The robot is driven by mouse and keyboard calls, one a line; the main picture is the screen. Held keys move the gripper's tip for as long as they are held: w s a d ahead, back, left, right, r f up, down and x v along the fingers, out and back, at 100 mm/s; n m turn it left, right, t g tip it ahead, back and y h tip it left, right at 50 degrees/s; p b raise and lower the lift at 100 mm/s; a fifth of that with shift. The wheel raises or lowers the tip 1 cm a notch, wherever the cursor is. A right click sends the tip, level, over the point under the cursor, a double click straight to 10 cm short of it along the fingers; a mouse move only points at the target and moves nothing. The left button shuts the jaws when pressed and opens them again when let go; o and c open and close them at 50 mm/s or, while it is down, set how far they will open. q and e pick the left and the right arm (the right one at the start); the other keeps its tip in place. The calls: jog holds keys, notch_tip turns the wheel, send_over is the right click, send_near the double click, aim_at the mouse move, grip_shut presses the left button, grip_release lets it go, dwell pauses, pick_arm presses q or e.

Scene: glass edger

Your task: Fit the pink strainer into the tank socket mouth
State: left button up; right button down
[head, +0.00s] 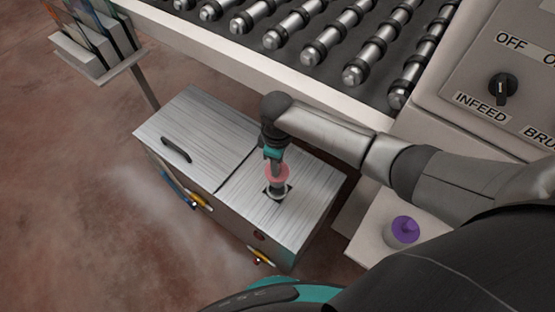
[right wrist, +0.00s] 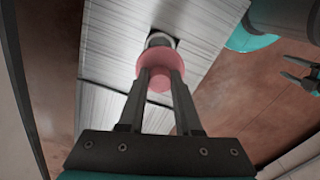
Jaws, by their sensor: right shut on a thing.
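The pink strainer (head: 277,174) is held by my right gripper (head: 274,160) just over the tank's top. In the right wrist view, both fingers (right wrist: 160,75) close on the pink strainer (right wrist: 155,82). The tank socket mouth (head: 277,191) is a pale ring in a dark square opening in the brushed metal top, right below the strainer. It also shows in the right wrist view (right wrist: 160,40), partly hidden behind the strainer. I cannot tell whether strainer and mouth touch. My left gripper (right wrist: 298,75) shows at the right edge of the right wrist view, its fingers apart and empty.
The metal tank (head: 200,125) has a dark handle (head: 177,150) and yellow-handled valves on its front. A purple piece (head: 404,230) sits on a pale ledge beside it. The roller conveyor (head: 320,40) and control panel (head: 500,85) stand behind.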

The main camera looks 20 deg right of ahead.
jog(key=shift+f+b, duration=1.15)
jog(key=shift+f, duration=1.25)
jog(key=shift+p, duration=0.85)
notch_tip(320, 180, down, 7)
jog(key=b, duration=0.4)
jog(key=shift+r+b, duration=0.2)
jog(key=shift+b, duration=0.2)
dwell(1.5)
jog(key=c, duration=0.5)
grip_release()
notch_tip(320, 180, up, 14)
jog(key=p, duration=0.5)
jog(key=shift+p, duration=0.4)
jog(key=shift+r, duration=0.7)
